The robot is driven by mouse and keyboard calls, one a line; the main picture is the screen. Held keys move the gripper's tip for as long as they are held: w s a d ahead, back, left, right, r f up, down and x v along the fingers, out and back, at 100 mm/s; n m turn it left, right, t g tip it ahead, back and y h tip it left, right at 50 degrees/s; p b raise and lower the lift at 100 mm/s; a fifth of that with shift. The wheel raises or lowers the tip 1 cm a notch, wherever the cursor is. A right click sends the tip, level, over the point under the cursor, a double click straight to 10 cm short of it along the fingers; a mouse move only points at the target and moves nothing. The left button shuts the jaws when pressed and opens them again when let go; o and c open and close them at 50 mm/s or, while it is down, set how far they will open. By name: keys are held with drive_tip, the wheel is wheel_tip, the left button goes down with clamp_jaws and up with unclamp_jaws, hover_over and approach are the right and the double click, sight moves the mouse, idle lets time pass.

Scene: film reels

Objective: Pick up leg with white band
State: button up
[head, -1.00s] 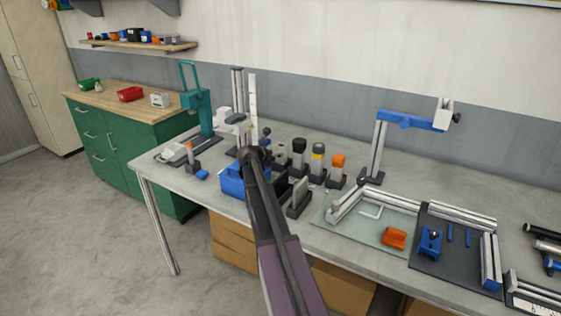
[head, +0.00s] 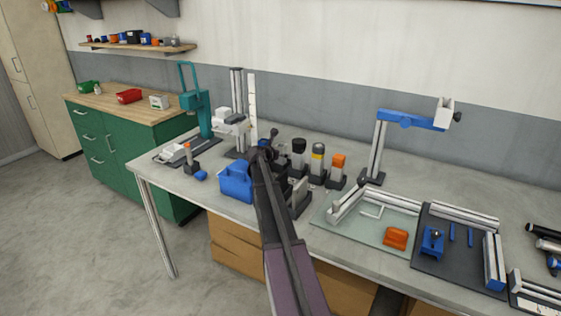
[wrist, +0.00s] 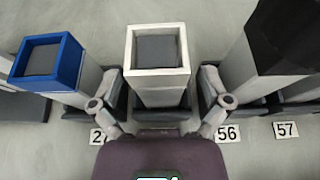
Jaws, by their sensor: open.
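The leg with the white band (wrist: 157,80) stands upright in the middle of the wrist view, with a white square rim around its dark top. My gripper (wrist: 159,104) is open, one finger to each side of this leg, in front of or beside its lower part; I cannot tell whether they touch it. In the head view my gripper (head: 270,142) is over the row of legs on the bench, and the white-banded leg is not clearly seen there behind my arm.
A blue-banded leg (wrist: 47,66) stands close on the left and a black-topped leg (wrist: 285,40) on the right. Yellow-banded (head: 318,157) and orange-topped (head: 337,165) legs stand further right. A blue bin (head: 236,182) sits left of my arm.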

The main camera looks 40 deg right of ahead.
drive_tip(key=shift+w+d+f, duration=0.25)
drive_tip(key=shift+d, duration=0.35)
clamp_jaws()
